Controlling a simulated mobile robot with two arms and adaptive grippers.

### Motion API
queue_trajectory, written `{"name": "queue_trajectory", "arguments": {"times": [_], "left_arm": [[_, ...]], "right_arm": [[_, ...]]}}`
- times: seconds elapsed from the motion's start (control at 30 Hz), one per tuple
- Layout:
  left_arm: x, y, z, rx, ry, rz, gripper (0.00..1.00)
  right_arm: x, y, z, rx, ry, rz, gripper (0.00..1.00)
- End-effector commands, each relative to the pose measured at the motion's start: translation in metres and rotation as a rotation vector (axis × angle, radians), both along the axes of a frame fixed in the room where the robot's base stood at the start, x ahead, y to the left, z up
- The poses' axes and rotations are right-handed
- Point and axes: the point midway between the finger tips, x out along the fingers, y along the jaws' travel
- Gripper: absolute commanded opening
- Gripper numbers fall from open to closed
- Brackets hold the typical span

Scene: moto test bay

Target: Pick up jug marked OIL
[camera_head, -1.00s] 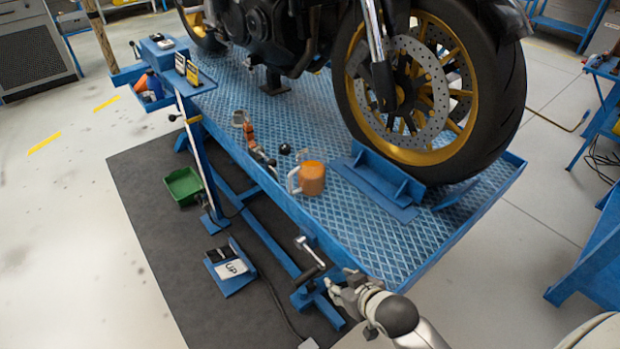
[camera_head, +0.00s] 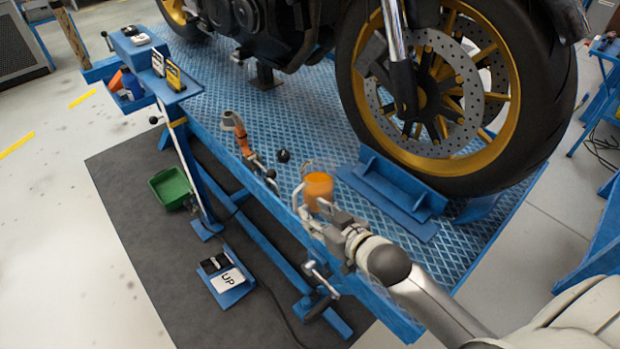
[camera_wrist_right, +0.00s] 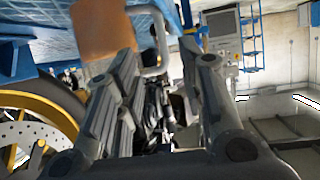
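An orange jug (camera_head: 319,187) with a pale handle on its left side stands on the blue lift platform (camera_head: 278,118). No OIL marking can be read on it. My right gripper (camera_head: 317,215) is just in front of the jug, at the platform's near edge, its fingers apart. In the right wrist view, the jug (camera_wrist_right: 103,30) is at the top left, and its pale handle (camera_wrist_right: 160,32) shows at the top between the spread fingers of my right gripper (camera_wrist_right: 170,62). No grip on the handle shows. My left gripper is not in view.
A motorcycle wheel (camera_head: 540,120) and blue wheel chock (camera_head: 395,180) stand behind and right of the jug. A black ball-shaped item (camera_head: 283,156) and an orange-and-metal tool (camera_head: 240,135) lie to its left. A green tray (camera_head: 170,188) and UP pedal (camera_head: 228,280) are lower left.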

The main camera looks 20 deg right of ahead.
Motion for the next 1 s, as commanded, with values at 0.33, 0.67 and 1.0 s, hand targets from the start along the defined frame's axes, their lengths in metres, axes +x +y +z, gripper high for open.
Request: {"name": "queue_trajectory", "arguments": {"times": [0.33,0.67,1.0], "left_arm": [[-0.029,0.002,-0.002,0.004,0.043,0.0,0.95],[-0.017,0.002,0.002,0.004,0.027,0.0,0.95],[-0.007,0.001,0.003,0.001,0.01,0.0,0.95]], "right_arm": [[0.043,0.01,-0.017,0.001,-0.003,0.0,0.36],[0.07,0.018,-0.029,0.001,-0.003,0.0,0.36],[0.093,0.025,-0.04,0.0,-0.002,0.001,0.36]]}}
